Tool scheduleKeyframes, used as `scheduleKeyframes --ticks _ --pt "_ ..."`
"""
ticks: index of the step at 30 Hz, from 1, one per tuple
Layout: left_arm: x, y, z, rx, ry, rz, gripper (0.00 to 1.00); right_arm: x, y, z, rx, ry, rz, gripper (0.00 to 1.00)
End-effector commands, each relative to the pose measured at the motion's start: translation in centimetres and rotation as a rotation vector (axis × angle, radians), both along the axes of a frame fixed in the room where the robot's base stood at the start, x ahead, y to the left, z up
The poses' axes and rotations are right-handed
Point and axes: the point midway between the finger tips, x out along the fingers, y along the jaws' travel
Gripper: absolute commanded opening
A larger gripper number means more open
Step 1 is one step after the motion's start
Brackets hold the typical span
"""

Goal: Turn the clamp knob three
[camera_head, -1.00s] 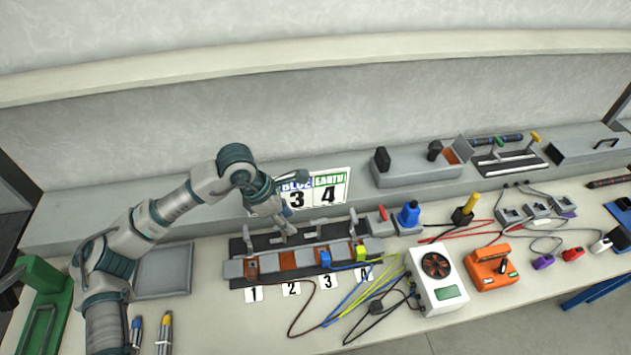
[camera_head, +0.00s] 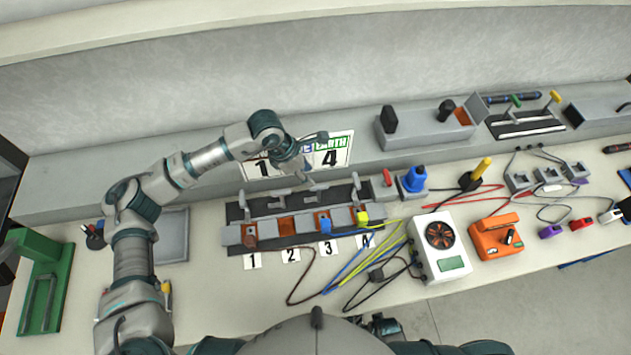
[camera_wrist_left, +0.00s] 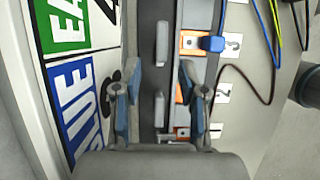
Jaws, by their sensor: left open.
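The clamp block (camera_head: 300,233) has a row of grey clamp knobs on a black back strip, above number cards 1 to 4. Clamp knob three (camera_head: 317,186) stands behind the blue plug (camera_head: 324,225); in the left wrist view the knob (camera_wrist_left: 162,43) is a pale upright bar level with card 3 (camera_wrist_left: 232,45). My left gripper (camera_head: 308,152) is open above and behind the block, in front of the sign. In the wrist view its fingers (camera_wrist_left: 160,97) are apart, with another knob (camera_wrist_left: 159,108) showing between them. My right gripper is not identifiable.
The label sign (camera_head: 335,148) stands close behind my left gripper. A blue-topped device (camera_head: 413,180) is right of the block. A white fan box (camera_head: 439,250) and loose coloured cables lie at front right. A grey plate (camera_head: 173,235) is left.

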Motion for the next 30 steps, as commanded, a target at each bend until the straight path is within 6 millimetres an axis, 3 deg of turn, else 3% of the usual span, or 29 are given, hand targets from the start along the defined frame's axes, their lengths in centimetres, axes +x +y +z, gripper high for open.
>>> scheduleKeyframes --ticks 3,9,21,22,27,30 --pt "0.1 -1.1 -2.5 0.0 0.002 -0.001 0.42 0.4 0.0 0.1 0.001 -0.005 0.0 0.57" --pt "0.4 -2.1 -5.1 0.0 0.0 -0.001 0.42 0.8 0.1 0.5 0.002 -0.014 -0.001 0.57" --pt "0.4 -2.5 -6.0 0.0 -0.001 -0.001 0.42 0.8 0.0 0.5 0.001 -0.012 -0.002 0.57" --pt "0.4 -2.5 -6.0 0.0 -0.001 -0.001 0.39 0.8 0.0 0.5 0.0 -0.011 -0.002 0.57" --pt "0.5 -2.5 -6.0 0.0 -0.001 -0.001 0.0 0.6 0.0 0.4 0.0 -0.008 -0.002 0.57" --pt "0.5 -2.5 -6.0 0.0 -0.001 0.0 0.0 0.6 -0.1 0.4 0.0 -0.008 -0.002 0.57"
